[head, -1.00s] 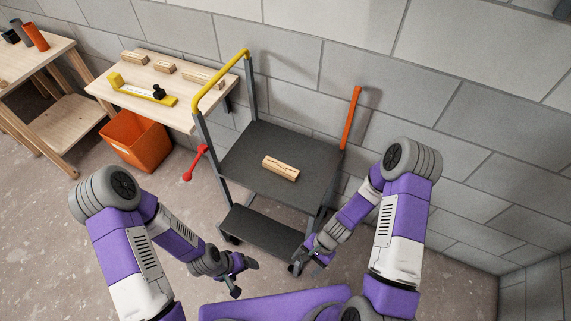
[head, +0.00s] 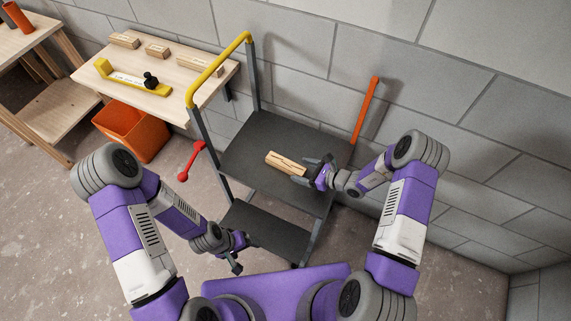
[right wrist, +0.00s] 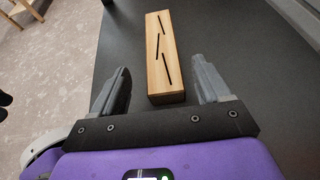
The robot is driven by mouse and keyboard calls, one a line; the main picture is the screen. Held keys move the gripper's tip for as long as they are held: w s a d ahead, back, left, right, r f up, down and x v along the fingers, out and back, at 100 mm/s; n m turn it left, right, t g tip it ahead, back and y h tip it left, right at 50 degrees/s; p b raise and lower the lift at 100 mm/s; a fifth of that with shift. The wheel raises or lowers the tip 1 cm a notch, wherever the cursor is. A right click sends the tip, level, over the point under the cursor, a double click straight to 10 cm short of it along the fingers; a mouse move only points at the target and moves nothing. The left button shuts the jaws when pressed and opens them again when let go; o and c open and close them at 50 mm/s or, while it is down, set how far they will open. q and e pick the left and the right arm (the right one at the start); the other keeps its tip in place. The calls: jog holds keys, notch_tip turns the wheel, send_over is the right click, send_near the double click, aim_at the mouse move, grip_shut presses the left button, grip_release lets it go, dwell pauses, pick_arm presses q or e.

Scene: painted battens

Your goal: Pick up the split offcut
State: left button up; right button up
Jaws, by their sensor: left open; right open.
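The split offcut (head: 284,163) is a short pale wooden block with dark cracks along its top. It lies flat on the upper shelf of the dark trolley (head: 250,178). In the right wrist view the offcut (right wrist: 163,55) lies ahead, its near end between the two fingertips. My right gripper (head: 311,166) is open at the offcut's right end; its fingers (right wrist: 160,85) stand apart on either side, with a gap visible on both sides. My left gripper (head: 245,255) is open and empty, low in front of the trolley's lower shelf.
A wooden bench (head: 177,55) at the left holds several wood blocks and a yellow tool (head: 128,80). An orange bin (head: 132,132) stands below it.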

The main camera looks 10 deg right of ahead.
aim_at(293, 167)
jog(key=b+x, duration=0.1)
jog(key=x, duration=0.3)
jog(key=shift+w+a+f, duration=0.1)
jog(key=shift+w+a, duration=0.15)
jog(key=shift+w, duration=0.1)
